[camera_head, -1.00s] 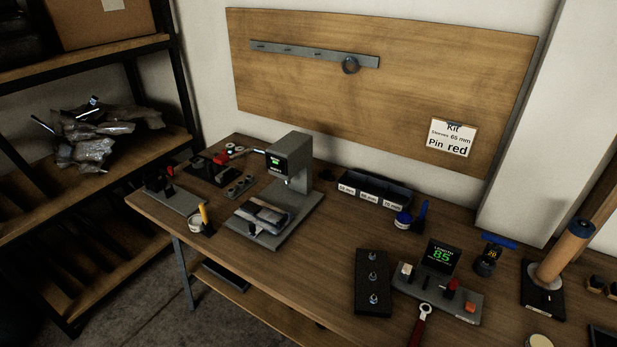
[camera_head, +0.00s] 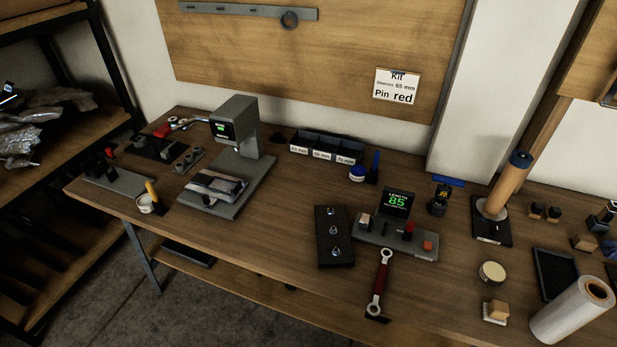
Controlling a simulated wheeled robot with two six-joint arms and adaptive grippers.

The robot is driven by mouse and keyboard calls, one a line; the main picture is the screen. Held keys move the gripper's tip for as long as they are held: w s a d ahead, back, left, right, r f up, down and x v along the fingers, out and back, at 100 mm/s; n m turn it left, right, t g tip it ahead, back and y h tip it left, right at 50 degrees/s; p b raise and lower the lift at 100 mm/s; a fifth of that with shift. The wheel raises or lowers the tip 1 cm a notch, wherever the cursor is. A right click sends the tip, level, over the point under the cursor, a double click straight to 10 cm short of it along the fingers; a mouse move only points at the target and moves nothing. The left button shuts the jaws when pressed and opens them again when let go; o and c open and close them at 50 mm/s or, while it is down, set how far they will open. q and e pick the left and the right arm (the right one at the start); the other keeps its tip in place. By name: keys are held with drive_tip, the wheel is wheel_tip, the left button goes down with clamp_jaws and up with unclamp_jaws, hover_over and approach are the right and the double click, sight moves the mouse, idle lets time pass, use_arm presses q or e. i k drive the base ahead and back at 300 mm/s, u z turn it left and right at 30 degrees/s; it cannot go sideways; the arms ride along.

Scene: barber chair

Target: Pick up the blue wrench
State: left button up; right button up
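No thing in view is clearly a blue wrench. The one clear wrench (camera_head: 379,284) has a red handle and silver ring ends; it lies near the table's front edge, below the length gauge. A blue-topped black tool (camera_head: 447,181) with a small yellow readout stands right of the gauge. A blue thing (camera_head: 611,247) is cut off by the right edge; I cannot tell what it is. Neither of my grippers is in view.
The wooden workbench (camera_head: 290,240) carries a press (camera_head: 238,130), a length gauge (camera_head: 397,203) reading 85, a black block with pins (camera_head: 333,237), labelled bins (camera_head: 327,150), a roller on a stand (camera_head: 505,185) and a white roll (camera_head: 572,310). A shelf (camera_head: 85,140) stands left.

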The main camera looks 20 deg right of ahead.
sight(443, 191)
drive_tip(key=z, duration=1.55)
